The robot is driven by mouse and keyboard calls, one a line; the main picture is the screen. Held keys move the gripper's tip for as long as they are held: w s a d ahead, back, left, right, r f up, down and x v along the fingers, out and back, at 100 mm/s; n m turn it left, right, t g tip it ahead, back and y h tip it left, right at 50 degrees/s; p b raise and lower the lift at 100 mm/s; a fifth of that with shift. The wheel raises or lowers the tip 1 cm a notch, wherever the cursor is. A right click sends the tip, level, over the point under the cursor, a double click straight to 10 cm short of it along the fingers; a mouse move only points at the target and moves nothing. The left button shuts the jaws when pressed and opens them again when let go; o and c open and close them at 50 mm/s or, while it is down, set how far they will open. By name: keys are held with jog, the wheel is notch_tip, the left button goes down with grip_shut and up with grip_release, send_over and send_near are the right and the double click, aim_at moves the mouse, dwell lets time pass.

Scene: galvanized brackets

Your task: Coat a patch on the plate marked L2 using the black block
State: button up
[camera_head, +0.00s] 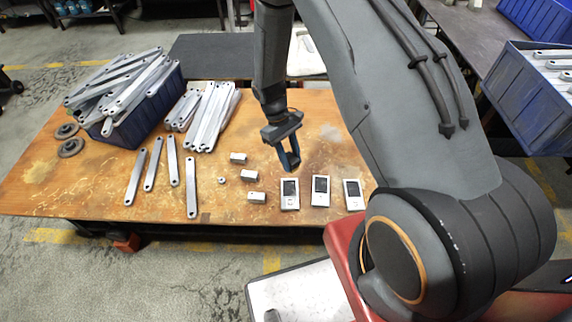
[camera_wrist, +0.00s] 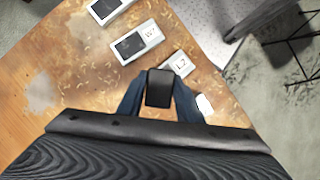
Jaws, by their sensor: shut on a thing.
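My gripper (camera_head: 290,160) is shut on the black block (camera_wrist: 160,88), which sits between the blue fingers in the wrist view. In the head view the block is hard to make out. The plate marked L2 (camera_wrist: 180,64) lies just beyond the block, which hides part of it. It appears to be the leftmost of three pale plates with dark patches in the head view (camera_head: 289,203). The gripper is just behind that plate there; whether the block touches it I cannot tell. The middle plate (camera_wrist: 150,33) and another plate (camera_wrist: 105,8) lie beyond.
Small grey blocks (camera_head: 256,197) lie left of the plates on the wooden table (camera_head: 90,190). Several metal bars (camera_head: 190,188) lie further left. A blue crate (camera_head: 168,100) heaped with bars stands at the back left. The table's front edge is close to the plates.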

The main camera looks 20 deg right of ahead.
jog(key=shift+w+f+n+t+h+b, duration=0.3)
jog(key=shift+w+f+n+h+b, duration=0.2)
jog(key=shift+w+f+n+b, duration=1.1)
jog(key=shift+s+f+b, duration=0.15)
jog(key=shift+f+b, duration=0.95)
jog(key=shift+f, duration=0.25)
jog(key=shift+s+f+b, duration=0.15)
jog(key=shift+f+b, duration=0.9)
jog(key=shift+f, duration=0.3)
jog(key=shift+f+b, duration=0.55)
jog(key=shift+f, duration=0.5)
